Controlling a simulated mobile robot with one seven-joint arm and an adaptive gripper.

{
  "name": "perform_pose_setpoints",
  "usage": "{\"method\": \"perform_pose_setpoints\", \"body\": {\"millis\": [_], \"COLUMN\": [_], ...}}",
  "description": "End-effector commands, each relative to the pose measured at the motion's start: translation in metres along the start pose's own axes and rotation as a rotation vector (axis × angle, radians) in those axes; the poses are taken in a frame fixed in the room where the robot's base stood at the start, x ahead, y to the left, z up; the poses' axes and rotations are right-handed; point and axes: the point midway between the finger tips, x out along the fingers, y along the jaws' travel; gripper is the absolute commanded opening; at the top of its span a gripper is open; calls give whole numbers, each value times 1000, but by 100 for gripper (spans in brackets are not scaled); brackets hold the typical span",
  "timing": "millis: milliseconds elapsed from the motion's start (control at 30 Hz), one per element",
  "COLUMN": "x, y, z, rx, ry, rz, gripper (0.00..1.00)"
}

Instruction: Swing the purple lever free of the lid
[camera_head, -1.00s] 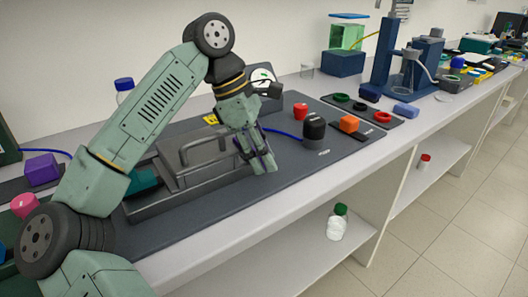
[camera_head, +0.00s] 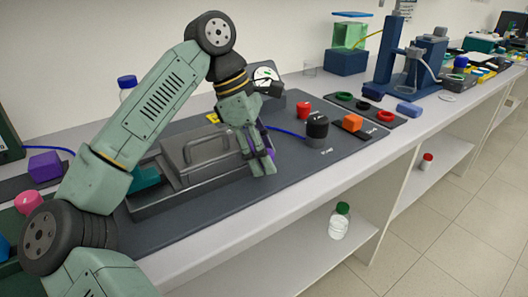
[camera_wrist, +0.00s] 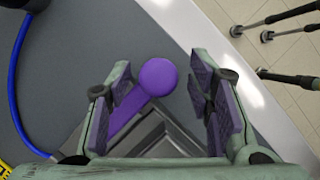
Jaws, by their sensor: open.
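The purple lever (camera_wrist: 157,77) shows in the wrist view as a round knob on an arm running down and left over the lid's corner. Its knob lies between the fingers of my gripper (camera_wrist: 165,100), nearer the left finger, with gaps on both sides. My gripper is open. In the head view my gripper (camera_head: 262,165) is low at the right end of the grey lid (camera_head: 185,160), which has a raised handle (camera_head: 205,147). There the lever is mostly hidden by my gripper. The lid's corner (camera_wrist: 160,140) also shows in the wrist view.
A blue hose (camera_wrist: 14,90) runs nearby. A gauge (camera_head: 265,76) stands behind my gripper. The mat's front right is clear.

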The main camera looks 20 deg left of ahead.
Motion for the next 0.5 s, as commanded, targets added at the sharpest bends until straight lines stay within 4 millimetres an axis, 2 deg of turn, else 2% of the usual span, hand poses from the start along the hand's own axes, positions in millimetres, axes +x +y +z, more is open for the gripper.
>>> {"method": "perform_pose_setpoints", "body": {"millis": [167,267,367,500], "x": [-2,-12,-29,-61], "y": [0,1,1,0], "z": [1,1,2,0], "rx": [2,2,1,-3], "ry": [-1,-1,-1,3], "rz": [1,3,3,4], "gripper": [47,47,47,47]}}
